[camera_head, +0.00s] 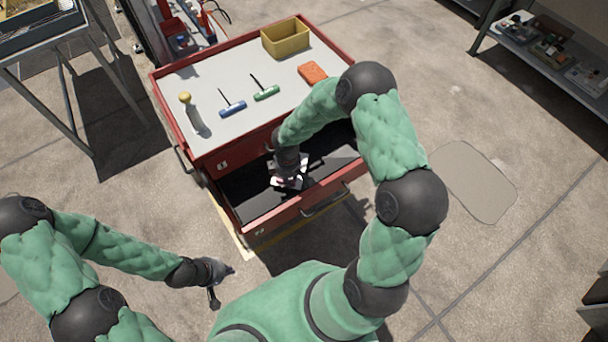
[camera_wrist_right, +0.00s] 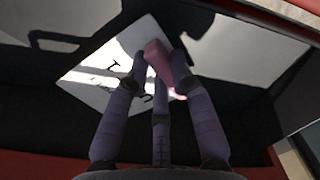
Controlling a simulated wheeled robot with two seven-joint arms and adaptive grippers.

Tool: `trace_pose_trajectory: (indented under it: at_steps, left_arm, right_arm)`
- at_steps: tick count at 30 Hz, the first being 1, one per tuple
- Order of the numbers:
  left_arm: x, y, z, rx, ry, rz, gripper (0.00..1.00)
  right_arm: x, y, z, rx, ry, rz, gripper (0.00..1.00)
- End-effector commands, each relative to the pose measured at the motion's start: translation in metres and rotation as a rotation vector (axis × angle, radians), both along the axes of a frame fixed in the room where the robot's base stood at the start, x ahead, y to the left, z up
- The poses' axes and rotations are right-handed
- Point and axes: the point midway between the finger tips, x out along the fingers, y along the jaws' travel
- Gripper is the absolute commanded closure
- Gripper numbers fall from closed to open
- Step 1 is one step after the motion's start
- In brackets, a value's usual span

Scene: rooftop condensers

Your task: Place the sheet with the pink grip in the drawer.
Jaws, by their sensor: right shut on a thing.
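The white sheet (camera_wrist_right: 104,82) with black marks has a pink grip (camera_wrist_right: 158,62) standing on it. My right gripper (camera_wrist_right: 159,68) has its fingers around this grip and is shut on it. In the head view the right gripper (camera_head: 288,176) reaches into the open drawer (camera_head: 254,208) of the red cabinet, and a bit of the sheet (camera_head: 296,183) shows below it. The sheet is over the dark drawer floor; I cannot tell whether it touches it. My left gripper (camera_head: 221,284) is open and empty, low at the left in front of the cabinet.
On the cabinet top (camera_head: 205,80) are a yellow bin (camera_head: 286,39), an orange block (camera_head: 312,73), a green T-handle (camera_head: 267,93), a blue T-handle (camera_head: 233,109) and a yellow-knobbed tool (camera_head: 190,108). A metal table (camera_head: 60,50) stands upper left, a shelf (camera_head: 555,65) upper right.

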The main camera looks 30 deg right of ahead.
Motion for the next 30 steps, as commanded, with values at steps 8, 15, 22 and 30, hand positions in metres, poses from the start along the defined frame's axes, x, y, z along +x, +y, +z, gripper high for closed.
trace_pose_trajectory:
  at_steps: [8, 15, 22, 30]
  left_arm:
    - [0.0, 0.0, -0.006, 0.0, 0.0, 0.0, 1.0]
    - [0.0, 0.0, -0.008, 0.0, 0.0, 0.0, 1.0]
    - [0.0, 0.0, -0.028, 0.0, 0.0, 0.0, 1.0]
    - [0.0, 0.0, -0.027, 0.0, 0.0, 0.0, 1.0]
  right_arm:
    - [0.003, -0.043, -0.001, -0.001, 0.001, -0.003, 1.0]
    - [0.005, -0.059, 0.0, -0.001, -0.001, -0.004, 1.0]
    - [0.005, -0.061, -0.034, 0.001, 0.001, 0.0, 1.0]
    - [0.005, -0.062, -0.035, -0.001, -0.001, 0.0, 1.0]
